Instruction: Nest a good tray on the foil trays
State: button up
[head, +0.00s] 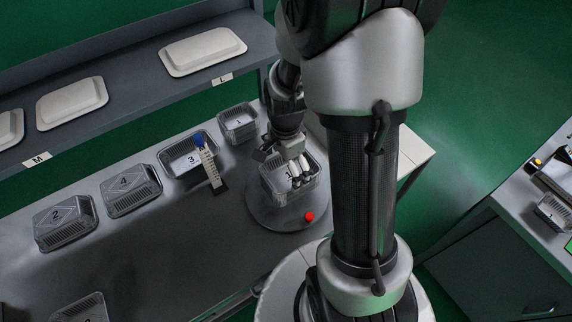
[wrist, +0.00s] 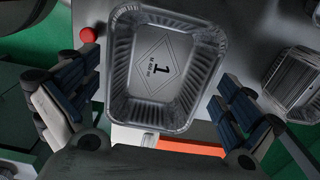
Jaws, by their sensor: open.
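A foil tray marked 1 (wrist: 205,62) sits open side up on a round grey plate (head: 262,213); in the head view the tray (head: 273,191) is partly hidden by my gripper. Whether it tops a stack is unclear. My gripper (wrist: 160,95) is open, its fingers on either side of the tray, holding nothing; in the head view it (head: 300,178) is just over the tray. Tray 3 (head: 176,171) lies open side up. Another foil tray (head: 238,122) stands behind the plate.
A red button (head: 309,216) is at the plate's edge. White lids (head: 203,50) lie on the shelf above. Another foil tray (head: 85,308) is at the front left. The bench middle is clear.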

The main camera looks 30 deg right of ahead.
aim_at(285, 178)
jog(key=shift+r, duration=0.1)
notch_tip(285, 178, up, 12)
dwell(0.4)
dwell(0.4)
jog(key=s+a+r+n+t, duration=0.2)
jog(key=s+a+r+n, duration=0.2)
jog(key=n, duration=0.4)
jog(key=s+a+r+n+t, duration=0.2)
jog(key=s+a+r+n, duration=0.3)
jog(key=s+n, duration=0.4)
jog(key=shift+s+a+r+n+t, duration=0.2)
jog(key=shift+a+r+n+t, duration=0.1)
jog(key=shift+r, duration=0.35)
jog(key=shift+d, duration=0.1)
